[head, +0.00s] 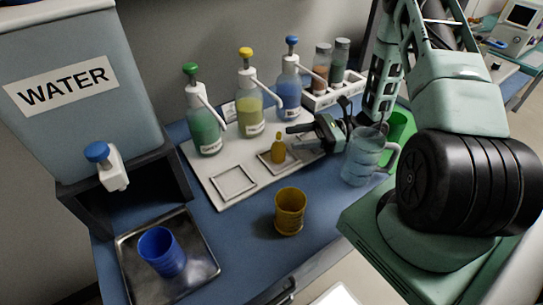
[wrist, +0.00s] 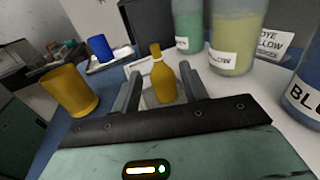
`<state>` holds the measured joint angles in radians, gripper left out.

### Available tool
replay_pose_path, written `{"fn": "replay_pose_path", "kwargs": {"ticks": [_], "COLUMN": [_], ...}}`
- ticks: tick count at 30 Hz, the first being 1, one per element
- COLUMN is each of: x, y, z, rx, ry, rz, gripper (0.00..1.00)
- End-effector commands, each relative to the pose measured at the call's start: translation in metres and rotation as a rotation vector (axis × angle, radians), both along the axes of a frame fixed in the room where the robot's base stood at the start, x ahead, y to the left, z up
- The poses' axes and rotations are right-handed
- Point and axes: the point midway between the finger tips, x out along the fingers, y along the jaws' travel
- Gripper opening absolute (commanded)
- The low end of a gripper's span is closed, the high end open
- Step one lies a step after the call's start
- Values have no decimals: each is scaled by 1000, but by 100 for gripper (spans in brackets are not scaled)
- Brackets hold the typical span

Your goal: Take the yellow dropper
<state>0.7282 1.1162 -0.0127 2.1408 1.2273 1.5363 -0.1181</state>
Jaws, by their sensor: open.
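The yellow dropper (head: 278,149) stands upright on a square-framed spot of the white tray (head: 215,196). My gripper (head: 298,134) is just to its right in the head view, low over the tray, with its jaws open.
Green (head: 204,120), yellow (head: 249,101) and blue (head: 289,90) dye pump bottles stand behind the dropper. A yellow cup (head: 290,211) stands in front, and a clear jug (head: 363,158) is right.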

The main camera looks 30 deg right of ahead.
Motion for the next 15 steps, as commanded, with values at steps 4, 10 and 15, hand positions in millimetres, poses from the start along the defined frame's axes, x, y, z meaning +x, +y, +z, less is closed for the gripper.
{"fn": "replay_pose_path", "kwargs": {"ticks": [4,10,15], "x": [4,11,20], "y": [13,33,57], "z": [2,3,3], "rx": [13,10,9], "ry": [2,4,4], "rz": [-6,-5,-4], "gripper": [44,44,44]}}
